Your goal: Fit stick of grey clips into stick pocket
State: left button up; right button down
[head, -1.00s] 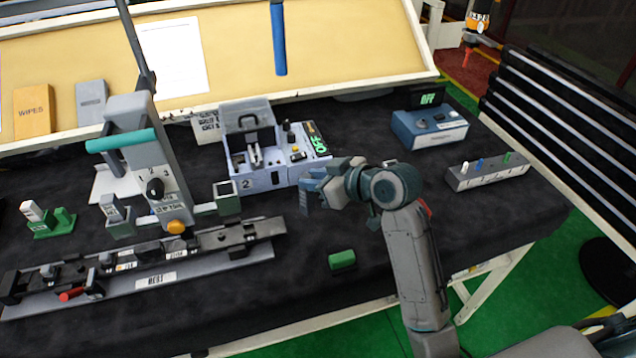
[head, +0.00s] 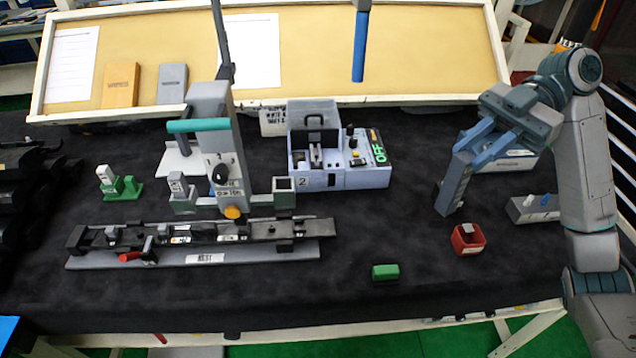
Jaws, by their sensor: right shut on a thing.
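My right gripper (head: 478,150) is at the right, above the table, with its blue fingers shut on a long grey stick (head: 455,188), which looks like the stick of grey clips. The stick hangs down, slightly tilted, with its lower end near the red bin; I cannot tell if it touches the table. A small square open-topped holder (head: 284,186) on the right side of the press (head: 222,150) looks like the stick pocket. It is well to the left of the stick. My left gripper is not in view.
A two-part box (head: 340,175) with an OFF display stands behind. A long rail (head: 200,235) runs before the press. A grey block with pegs (head: 530,208) is at the right. The middle is clear.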

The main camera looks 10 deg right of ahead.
aim_at(285, 199)
jog(key=i+l+u, duration=0.1)
jog(key=l+u, duration=0.2)
jog(key=u, duration=0.15)
jog(key=l+u, duration=0.3)
jog(key=u, duration=0.15)
jog(key=l+u, duration=0.7)
jog(key=u, duration=0.15)
jog(key=k+l+u, duration=0.1)
jog(key=l+u, duration=0.2)
jog(key=u, duration=0.15)
